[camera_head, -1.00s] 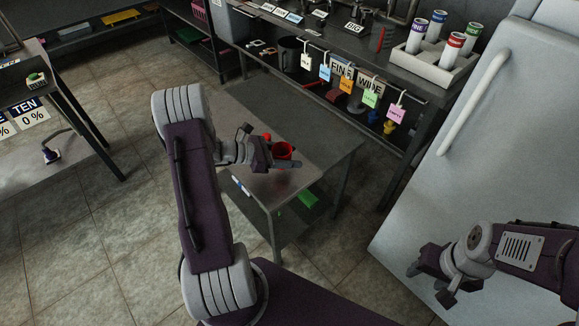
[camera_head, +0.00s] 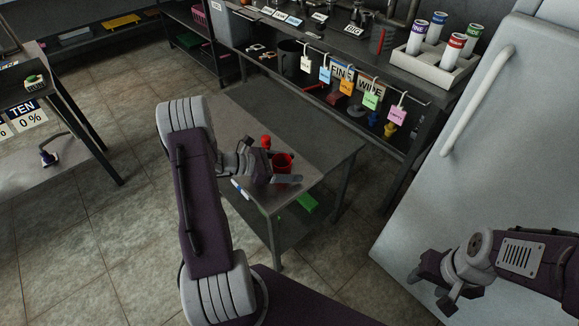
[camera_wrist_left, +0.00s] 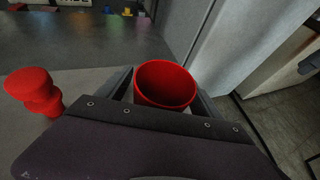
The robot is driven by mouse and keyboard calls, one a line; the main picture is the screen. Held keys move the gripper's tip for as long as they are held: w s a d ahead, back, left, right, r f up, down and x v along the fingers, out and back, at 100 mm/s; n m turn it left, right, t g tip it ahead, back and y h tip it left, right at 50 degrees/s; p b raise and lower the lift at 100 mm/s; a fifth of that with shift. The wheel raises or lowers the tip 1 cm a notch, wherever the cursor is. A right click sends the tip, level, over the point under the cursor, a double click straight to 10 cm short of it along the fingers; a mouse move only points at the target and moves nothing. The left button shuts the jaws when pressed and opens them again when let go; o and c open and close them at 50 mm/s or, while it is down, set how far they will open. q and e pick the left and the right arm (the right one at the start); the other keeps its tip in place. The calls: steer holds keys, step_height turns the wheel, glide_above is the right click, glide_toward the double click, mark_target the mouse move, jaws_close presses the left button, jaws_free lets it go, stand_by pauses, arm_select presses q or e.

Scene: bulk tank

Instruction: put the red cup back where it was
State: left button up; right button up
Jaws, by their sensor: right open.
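The red cup (camera_head: 282,162) is upright at the right part of the small grey table (camera_head: 243,130). My left gripper (camera_head: 285,176) has its fingers on either side of the cup and appears shut on it. In the left wrist view the cup (camera_wrist_left: 165,85) fills the space between the two dark fingers, its open rim showing. The cup's base is hidden, so I cannot tell whether it touches the table. My right gripper (camera_head: 428,283) is open and empty at the lower right, away from the table.
A red knobbed object (camera_wrist_left: 35,90) stands left of the gripper, close to the cup. A blue-and-white marker-like item (camera_head: 240,188) lies at the table's front edge. A bench with hanging coloured tags (camera_head: 346,87) is behind. A large pale tank (camera_head: 470,150) stands to the right.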

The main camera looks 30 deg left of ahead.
arm_select(q)
steer(key=shift+r, duration=0.1)
steer(key=shift+a+r, duration=0.15)
steer(key=shift+r, duration=0.1)
steer(key=p+v, duration=0.4)
steer(key=v, duration=0.7)
steer(key=shift+s+a, duration=0.2)
steer(key=shift+s, duration=0.1)
